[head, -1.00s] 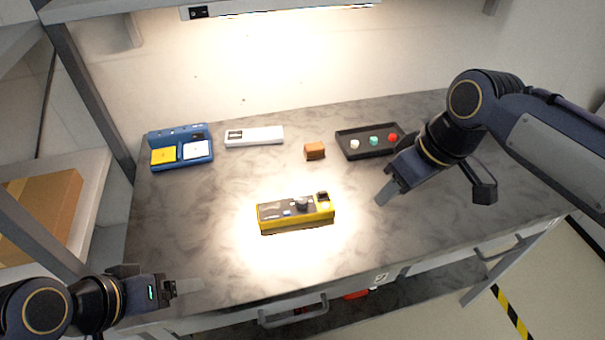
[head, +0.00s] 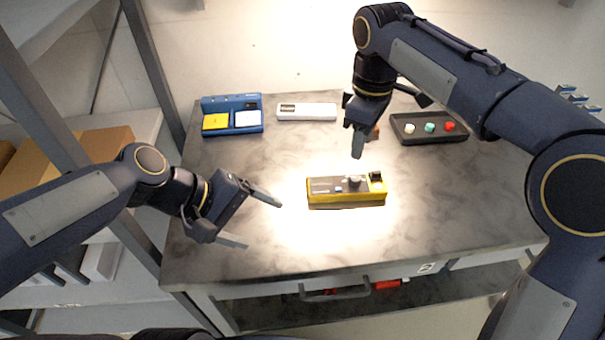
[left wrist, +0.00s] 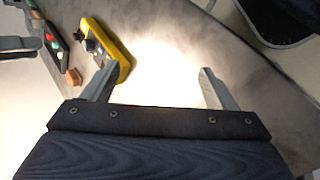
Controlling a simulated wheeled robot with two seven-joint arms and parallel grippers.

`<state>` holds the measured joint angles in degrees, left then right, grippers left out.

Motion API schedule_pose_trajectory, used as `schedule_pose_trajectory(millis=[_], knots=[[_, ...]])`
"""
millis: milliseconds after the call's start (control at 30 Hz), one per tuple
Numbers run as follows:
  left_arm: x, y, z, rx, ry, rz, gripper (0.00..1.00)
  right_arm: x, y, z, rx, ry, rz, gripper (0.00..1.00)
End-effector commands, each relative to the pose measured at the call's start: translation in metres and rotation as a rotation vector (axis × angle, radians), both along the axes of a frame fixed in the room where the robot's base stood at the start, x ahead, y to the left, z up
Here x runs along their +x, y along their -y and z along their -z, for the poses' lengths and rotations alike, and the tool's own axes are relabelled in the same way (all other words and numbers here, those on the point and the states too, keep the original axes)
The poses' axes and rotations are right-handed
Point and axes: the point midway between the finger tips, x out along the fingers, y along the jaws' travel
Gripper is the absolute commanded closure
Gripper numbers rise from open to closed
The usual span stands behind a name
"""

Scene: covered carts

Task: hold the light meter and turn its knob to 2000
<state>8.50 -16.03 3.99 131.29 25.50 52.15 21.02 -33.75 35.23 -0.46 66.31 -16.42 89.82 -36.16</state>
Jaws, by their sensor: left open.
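The yellow light meter (head: 318,197) lies on the grey table under the bright lamp spot. Its dark top face carries a grey knob (head: 354,182), a small blue button and a black block at the right end. The knob's setting is too small to read. My left gripper (head: 264,226) is open and empty, left of the meter and apart from it. In the left wrist view the meter (left wrist: 113,45) lies beyond the left finger. My right gripper (head: 357,156) points down just behind the meter, above its knob end; its finger gap cannot be made out.
Behind the meter are a blue case (head: 232,104) with yellow and white pads, a white device (head: 306,112) and a black tray (head: 407,138) with white, teal and red pieces. A brown block (head: 375,134) is partly hidden by my right gripper. The table's front is clear.

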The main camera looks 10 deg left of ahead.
Motion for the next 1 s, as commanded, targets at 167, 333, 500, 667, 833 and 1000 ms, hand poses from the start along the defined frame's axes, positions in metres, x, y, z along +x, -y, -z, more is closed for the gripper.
schedule_pose_trajectory(millis=[167, 333, 500, 667, 833, 1000], knots=[[0.052, 0.025, 0.009, -0.280, -0.306, -0.222, 0.20, 0.000, 0.000, 0.000, 0.000, 0.000, 0.001, 0.64], [0.098, 0.041, 0.022, -0.509, -0.574, -0.413, 0.20, 0.000, 0.000, 0.000, 0.000, 0.000, 0.001, 0.64], [0.129, 0.050, 0.033, -0.658, -0.757, -0.540, 0.20, 0.000, 0.000, 0.000, 0.001, 0.000, 0.001, 0.64], [0.141, 0.054, 0.039, -0.716, -0.830, -0.588, 0.20, 0.000, 0.000, 0.000, 0.001, 0.000, 0.001, 0.64], [0.146, 0.071, 0.046, -0.722, -0.839, -0.592, 0.20, 0.000, 0.000, 0.000, 0.001, 0.000, 0.001, 0.64], [0.152, 0.095, 0.057, -0.721, -0.839, -0.591, 0.20, 0.000, 0.000, 0.000, 0.001, 0.000, 0.001, 0.64]])
